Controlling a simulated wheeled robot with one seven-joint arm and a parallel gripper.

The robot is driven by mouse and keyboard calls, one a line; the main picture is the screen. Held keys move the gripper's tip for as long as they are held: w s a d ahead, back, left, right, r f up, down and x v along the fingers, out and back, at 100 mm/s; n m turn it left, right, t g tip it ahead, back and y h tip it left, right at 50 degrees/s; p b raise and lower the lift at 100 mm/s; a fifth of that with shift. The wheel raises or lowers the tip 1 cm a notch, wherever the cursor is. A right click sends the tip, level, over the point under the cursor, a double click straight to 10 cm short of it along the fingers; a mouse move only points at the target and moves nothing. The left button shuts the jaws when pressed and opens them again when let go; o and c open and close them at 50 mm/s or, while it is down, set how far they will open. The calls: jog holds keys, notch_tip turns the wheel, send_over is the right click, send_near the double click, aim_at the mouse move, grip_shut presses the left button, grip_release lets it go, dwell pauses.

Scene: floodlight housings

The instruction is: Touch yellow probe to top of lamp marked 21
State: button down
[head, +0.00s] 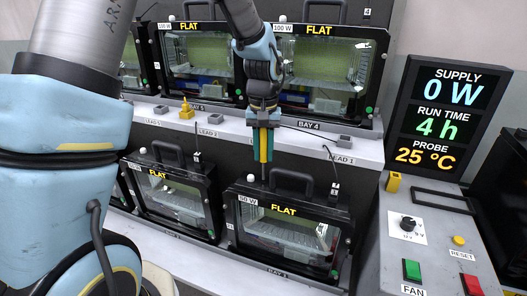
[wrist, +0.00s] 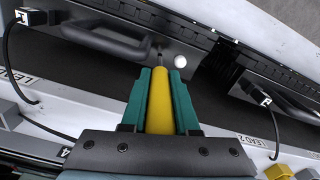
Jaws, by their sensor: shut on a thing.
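My gripper (head: 263,135) is shut on the yellow probe (head: 264,147) and holds it upright with its thin tip pointing down. In the wrist view the probe (wrist: 160,100) sits between the teal fingers (wrist: 159,95). The tip is close to the top rear of the lower right lamp (head: 283,225), beside its carry handle and a white knob (wrist: 180,62). I cannot tell whether the tip touches the lamp. Another lamp (head: 175,195) stands left of it.
Two lamps marked FLAT (head: 330,75) (head: 200,60) stand on the upper shelf. The display (head: 440,115) reads supply 0 W, 4 h, probe 25 °C. A control panel (head: 435,235) is at right.

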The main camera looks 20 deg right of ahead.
jog(key=shift+f, duration=0.45)
dwell(1.1)
jog(key=shift+r+p, duration=2.6)
jog(key=shift+r, duration=1)
